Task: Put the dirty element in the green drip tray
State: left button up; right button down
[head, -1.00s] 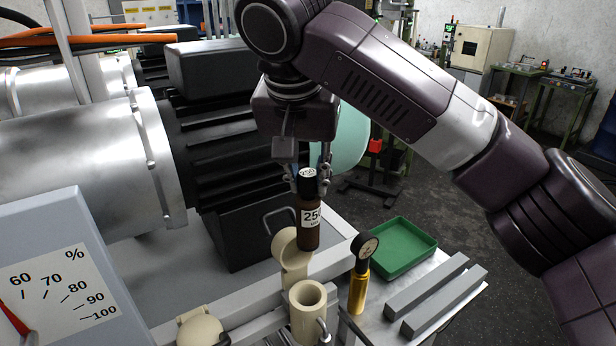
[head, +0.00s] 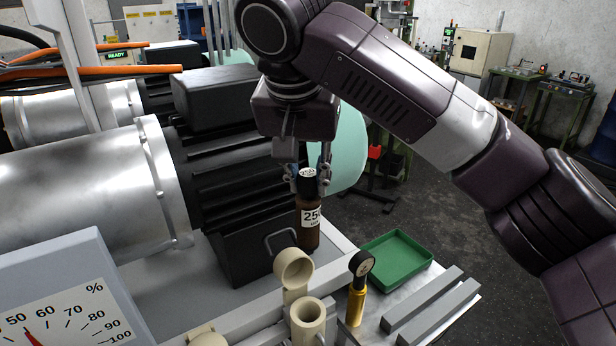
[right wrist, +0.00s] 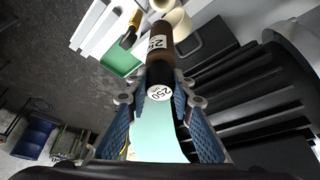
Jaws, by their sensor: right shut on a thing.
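The brown cylindrical element (head: 309,232) has a black cap and a white label reading 250. It hangs upright in my right gripper (head: 308,186), whose fingers close on its capped end. In the right wrist view, the element (right wrist: 158,62) extends away from between the fingers (right wrist: 157,112). The green drip tray (head: 397,258) is empty and lies to the right of the element on the bench. The tray also shows in the right wrist view (right wrist: 118,62). My left gripper is not in view.
A gold cylinder (head: 356,304) with a black round top stands between housing and tray. Grey bars (head: 432,308) lie right of it. Black machinery (head: 250,240) stands left.

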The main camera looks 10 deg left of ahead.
aim_at(391, 263)
jog(key=i+l+u, duration=0.2)
jog(key=l, duration=0.2)
jog(key=i+l+u, duration=0.15)
jog(key=l, duration=0.3)
jog(key=i+l+u, duration=0.2)
jog(key=l, duration=0.25)
jog(key=i+l+u, duration=0.2)
jog(key=l, duration=0.25)
jog(key=l+u, duration=0.15)
jog(key=l, duration=0.3)
